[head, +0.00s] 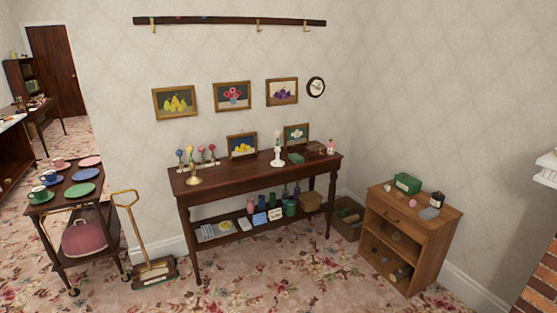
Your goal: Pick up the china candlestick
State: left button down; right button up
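A white candlestick (278,158), which looks like the china one, stands upright on the dark wooden console table (240,178) against the wall. It is right of the table's middle, in front of the framed pictures. A brass candlestick (194,177) stands near the left end of the same table. Neither of my grippers shows in the head view.
A small green box (296,158) sits just right of the white candlestick. Small flower vases stand at the table's left. A trolley with cups and plates (70,194) and a carpet sweeper (153,270) stand left; a wooden cabinet (440,232) stands right. The carpet in front is clear.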

aim_at(277, 162)
jog(key=i+l+u, duration=0.1)
jog(key=i, duration=0.5)
jog(key=i+l+u, duration=0.15)
jog(key=i, duration=0.45)
jog(key=i+l+u, duration=0.1)
jog(key=i, duration=0.5)
jog(key=i+l+u, duration=0.15)
jog(key=i+l, duration=0.2)
jog(key=i, duration=0.2)
jog(key=i+l+u, duration=0.1)
jog(key=i+l, duration=0.25)
jog(key=i, duration=0.2)
jog(key=i+l+u, duration=0.1)
jog(key=i+l, duration=0.25)
jog(key=i, duration=0.2)
